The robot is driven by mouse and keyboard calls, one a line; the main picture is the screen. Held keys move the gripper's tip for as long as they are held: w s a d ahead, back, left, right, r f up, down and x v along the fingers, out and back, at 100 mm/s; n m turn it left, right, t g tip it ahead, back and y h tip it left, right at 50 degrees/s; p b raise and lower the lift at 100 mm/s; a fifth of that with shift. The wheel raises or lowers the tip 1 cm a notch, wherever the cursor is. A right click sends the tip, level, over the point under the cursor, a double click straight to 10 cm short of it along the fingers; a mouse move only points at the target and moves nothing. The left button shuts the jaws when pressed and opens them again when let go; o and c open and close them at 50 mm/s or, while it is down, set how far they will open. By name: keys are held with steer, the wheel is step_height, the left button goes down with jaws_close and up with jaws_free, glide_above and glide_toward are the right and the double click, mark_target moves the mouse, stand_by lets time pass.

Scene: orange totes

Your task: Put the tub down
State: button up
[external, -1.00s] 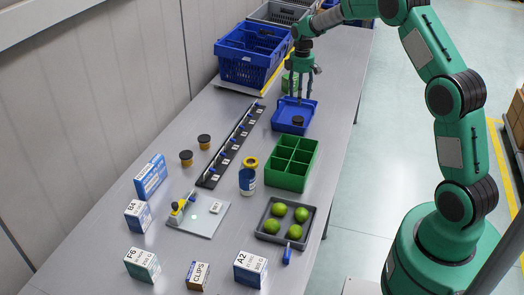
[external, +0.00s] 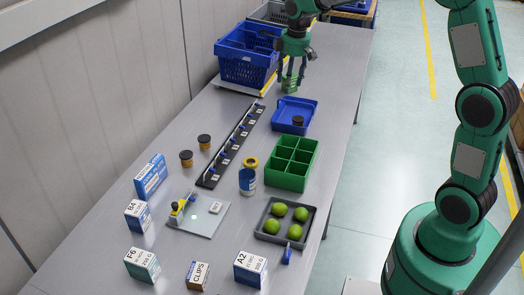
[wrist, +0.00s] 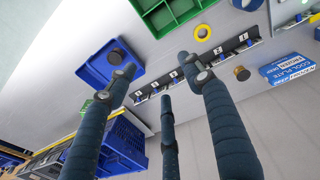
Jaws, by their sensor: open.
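A small tub with a dark lid (external: 298,121) stands in the shallow blue tray (external: 281,123). It also shows in the wrist view (wrist: 115,57), inside the blue tray near a fingertip in the picture. My gripper (external: 292,82) is open and empty, raised over the table behind the tray and apart from the tub. In the wrist view the three fingers of my gripper (wrist: 162,78) are spread with nothing between them. Two similar dark-lidded tubs (external: 186,158) (external: 204,142) stand on the left of the table.
A green item (external: 290,85) stands by my fingers. Blue crate (external: 246,68) is behind left. The table right of the blue tray is clear.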

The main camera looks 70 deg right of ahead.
steer(key=s+a+r+t, duration=0.1)
steer(key=s+a+r, duration=0.4)
steer(key=a, duration=0.6)
steer(key=s+a+r+t, duration=0.1)
steer(key=s+a+r, duration=0.45)
steer(key=a, duration=0.45)
steer(key=s+a+f+m+t, duration=0.1)
steer(key=s+a, duration=0.6)
steer(key=s, duration=0.3)
steer(key=s+a+t, duration=0.1)
steer(key=s+a, duration=0.6)
steer(key=s, duration=0.2)
steer(key=shift+s+a+f+m+y, duration=0.3)
steer(key=shift+s+f+m+y, duration=0.05)
steer(key=shift+f+m+y, duration=0.05)
stand_by(3.6)
